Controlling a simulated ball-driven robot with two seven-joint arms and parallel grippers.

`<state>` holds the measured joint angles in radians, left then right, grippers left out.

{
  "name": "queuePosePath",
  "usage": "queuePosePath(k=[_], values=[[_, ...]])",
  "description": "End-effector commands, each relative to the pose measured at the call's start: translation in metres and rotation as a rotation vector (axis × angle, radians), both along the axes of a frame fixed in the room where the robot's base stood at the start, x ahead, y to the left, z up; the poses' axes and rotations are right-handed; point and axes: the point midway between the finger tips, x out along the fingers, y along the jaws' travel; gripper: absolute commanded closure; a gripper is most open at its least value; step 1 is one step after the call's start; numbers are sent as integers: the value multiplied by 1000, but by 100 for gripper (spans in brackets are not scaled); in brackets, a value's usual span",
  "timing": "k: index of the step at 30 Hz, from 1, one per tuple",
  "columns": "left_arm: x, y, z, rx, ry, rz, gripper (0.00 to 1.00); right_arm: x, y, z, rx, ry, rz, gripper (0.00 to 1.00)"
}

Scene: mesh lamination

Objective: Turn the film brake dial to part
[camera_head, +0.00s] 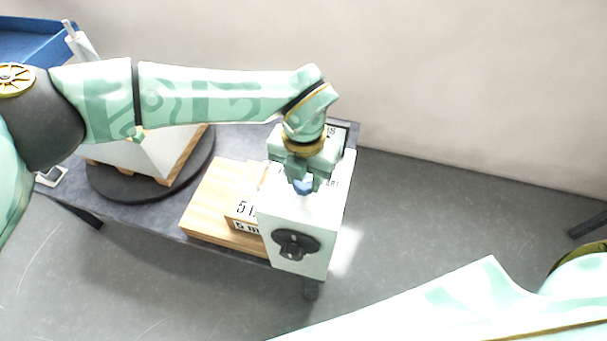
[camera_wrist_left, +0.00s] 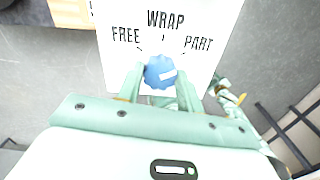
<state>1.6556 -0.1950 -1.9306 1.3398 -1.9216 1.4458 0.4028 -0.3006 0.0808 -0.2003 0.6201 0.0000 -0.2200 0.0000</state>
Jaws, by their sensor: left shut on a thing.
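The film brake dial is a round blue knob (camera_wrist_left: 160,71) on the top face of a white box (camera_head: 298,218). In the left wrist view the labels FREE, WRAP and PART stand around it, and its white mark points right and slightly up, on the PART side. The dial shows as a small blue patch (camera_head: 303,187) in the head view. My left gripper (camera_head: 304,182) points down at the box, its two fingers (camera_wrist_left: 160,82) shut on the dial's sides. My right gripper is out of view; only its arm shows at lower right.
A black knob (camera_head: 296,244) is on the box's front face. Wooden blocks (camera_head: 215,198) marked with sizes lie left of it on the dark table (camera_head: 150,207). A black round turntable (camera_head: 104,184) carries a white-sided load. A blue tray (camera_head: 30,42) is at far left.

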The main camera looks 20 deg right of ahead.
Motion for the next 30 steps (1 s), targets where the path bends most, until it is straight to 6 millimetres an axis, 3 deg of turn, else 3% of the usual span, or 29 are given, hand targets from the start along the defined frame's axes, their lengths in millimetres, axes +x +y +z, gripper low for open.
queuePosePath(k=[17,18,20,30], values=[[0,0,0,0,-1,-35,86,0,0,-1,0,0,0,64],[0,0,0,0,-1,-35,55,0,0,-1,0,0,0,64],[0,0,0,1,-1,-35,42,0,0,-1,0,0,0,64],[0,0,4,0,-1,-32,42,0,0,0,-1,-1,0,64]])
